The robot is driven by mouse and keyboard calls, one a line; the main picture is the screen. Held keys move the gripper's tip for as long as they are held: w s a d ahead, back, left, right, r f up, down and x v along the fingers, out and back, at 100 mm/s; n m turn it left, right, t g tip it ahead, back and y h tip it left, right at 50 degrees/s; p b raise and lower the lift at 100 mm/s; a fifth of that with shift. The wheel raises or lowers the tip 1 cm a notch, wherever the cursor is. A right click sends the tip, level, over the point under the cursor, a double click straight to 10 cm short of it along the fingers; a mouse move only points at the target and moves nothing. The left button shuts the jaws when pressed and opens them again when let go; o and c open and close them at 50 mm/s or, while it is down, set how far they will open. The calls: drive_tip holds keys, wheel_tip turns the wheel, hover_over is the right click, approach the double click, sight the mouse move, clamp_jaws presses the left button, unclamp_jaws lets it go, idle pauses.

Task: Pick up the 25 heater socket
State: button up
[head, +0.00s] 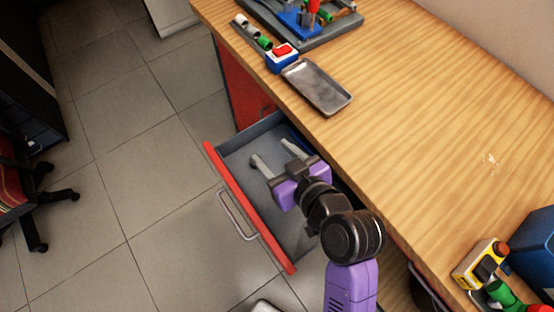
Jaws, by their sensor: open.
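My gripper (272,155) is open, with two grey fingers spread apart from its purple body. It is over the open grey drawer with the red front (240,200), with its fingertips toward the drawer's far left part. I see nothing between the fingers. I cannot make out a 25 heater socket in this view, and no size marking is readable. My gripper and arm hide part of the drawer's inside. Something blue (298,138) shows at the drawer's back edge, partly hidden, and I cannot tell what it is.
The wooden bench top (400,110) is mostly clear. A yellow device (481,263) is at the near right. The floor is open left of the drawer.

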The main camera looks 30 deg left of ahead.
drive_tip(key=shift+n+g, duration=0.4)
drive_tip(key=shift+n, duration=0.1)
drive_tip(key=f, duration=0.6)
drive_tip(key=a+f, duration=0.1)
drive_tip(key=f, duration=0.2)
drive_tip(key=shift+s+f, duration=0.3)
drive_tip(key=shift+s, duration=0.1)
drive_tip(key=shift+x, duration=3.15)
drive_tip(key=shift+d, duration=0.1)
clamp_jaws()
